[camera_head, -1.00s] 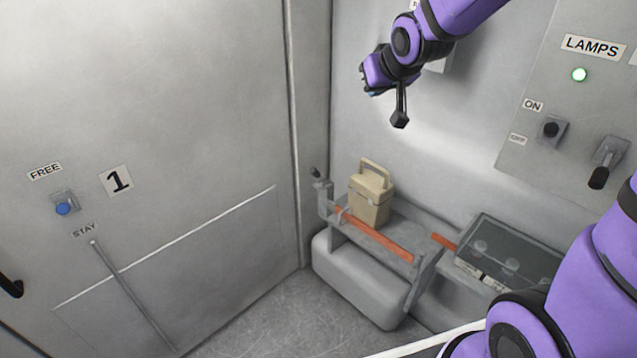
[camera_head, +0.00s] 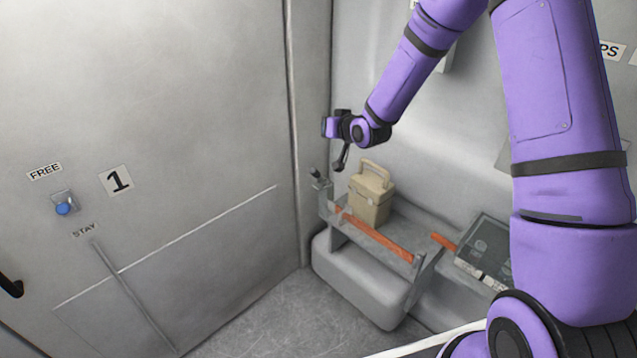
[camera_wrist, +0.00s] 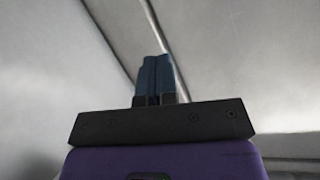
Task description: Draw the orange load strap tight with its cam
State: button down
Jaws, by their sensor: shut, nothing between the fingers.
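The orange load strap (camera_head: 378,237) runs along the front of a grey shelf, past a beige case. A small grey fitting with a dark-knobbed lever (camera_head: 318,177), which looks like the cam, stands at the strap's left end. My gripper (camera_head: 327,127) is above this fitting and apart from it, pointing to the left. In the wrist view its blue fingers (camera_wrist: 155,72) are together and empty. The strap and cam are not seen in the wrist view. How tight the strap is, I cannot tell.
The beige case (camera_head: 371,193) stands on the shelf (camera_head: 408,213). A dark-topped box (camera_head: 484,245) is to its right, partly behind my arm. A grey door panel (camera_head: 170,120) with a blue-knobbed FREE/STAY switch (camera_head: 63,207) fills the left. Floor in front is clear.

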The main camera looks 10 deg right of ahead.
notch_tip(320, 180, down, 9)
jog(key=w+a+m+t+y, duration=0.2)
jog(key=m+t+h, duration=0.2)
jog(key=m+t, duration=0.2)
jog(key=m, duration=0.1)
send_near(317, 176)
jog(key=a+r, duration=0.3)
jog(key=r, duration=0.1)
jog(key=s+d+f+m+t+h, duration=0.1)
jog(key=s+f+m+h, duration=0.3)
jog(key=f, duration=0.4)
jog(key=shift+s+m+t, duration=0.7)
jog(key=shift+s+t, duration=0.2)
jog(key=shift+s, duration=0.05)
jog(key=x, duration=1.4)
